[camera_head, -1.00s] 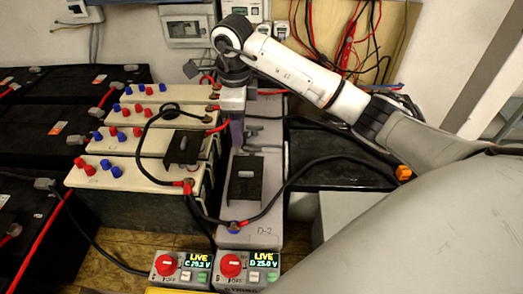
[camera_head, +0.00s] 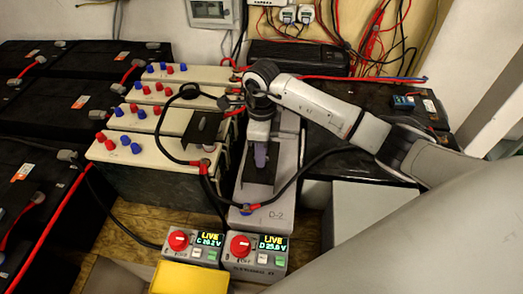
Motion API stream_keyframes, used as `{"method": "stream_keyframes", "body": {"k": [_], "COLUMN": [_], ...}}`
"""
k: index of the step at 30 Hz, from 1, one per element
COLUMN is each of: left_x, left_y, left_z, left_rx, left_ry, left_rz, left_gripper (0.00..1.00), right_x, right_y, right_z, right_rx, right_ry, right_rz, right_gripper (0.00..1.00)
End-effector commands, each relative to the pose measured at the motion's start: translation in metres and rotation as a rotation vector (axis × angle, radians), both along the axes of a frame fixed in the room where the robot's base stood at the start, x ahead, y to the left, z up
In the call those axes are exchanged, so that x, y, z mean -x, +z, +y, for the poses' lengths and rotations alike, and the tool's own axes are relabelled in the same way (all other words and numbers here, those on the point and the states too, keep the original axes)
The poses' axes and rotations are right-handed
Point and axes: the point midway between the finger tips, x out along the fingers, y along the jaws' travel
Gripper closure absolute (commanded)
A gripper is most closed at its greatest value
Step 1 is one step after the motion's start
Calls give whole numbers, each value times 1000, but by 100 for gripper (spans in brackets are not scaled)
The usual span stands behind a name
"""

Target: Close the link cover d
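Link cover d, a dark flat plate (camera_head: 248,178), is on top of the grey battery block marked D-2 (camera_head: 285,168). My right gripper (camera_head: 260,162) points down over this cover, with its purple fingers in front of the middle of the plate. The fingers hide the cover's small handle. I cannot tell whether they touch or hold it, or how far apart they are. My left gripper is not in view.
A similar black cover (camera_head: 203,127) is on the cream batteries to the left. A thick black cable (camera_head: 325,155) loops right of the D block. Two control boxes with red knobs, C (camera_head: 193,246) and D (camera_head: 254,249), read LIVE in front. A yellow item (camera_head: 188,279) is below.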

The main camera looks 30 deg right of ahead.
Motion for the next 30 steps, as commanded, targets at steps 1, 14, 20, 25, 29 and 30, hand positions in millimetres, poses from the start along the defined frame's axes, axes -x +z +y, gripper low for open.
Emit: {"method": "stream_keyframes", "body": {"k": [1, 14, 20, 25, 29, 30], "left_x": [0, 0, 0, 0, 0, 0], "left_y": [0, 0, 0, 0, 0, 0], "left_z": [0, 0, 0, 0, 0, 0], "left_rx": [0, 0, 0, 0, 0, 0], "left_ry": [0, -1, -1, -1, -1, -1], "left_rz": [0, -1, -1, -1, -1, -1], "left_gripper": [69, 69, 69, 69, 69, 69], "right_x": [0, 0, 0, 0, 0, 0], "right_y": [-1, -1, -1, -1, -1, -1], "right_z": [0, 0, 0, 0, 0, 0], "right_rx": [0, -1, -1, -1, -1, -1], "right_ry": [0, 0, 0, 0, 0, 0], "right_rz": [0, -1, -1, -1, -1, -1], "right_gripper": [73, 100, 100, 100, 100, 100]}}
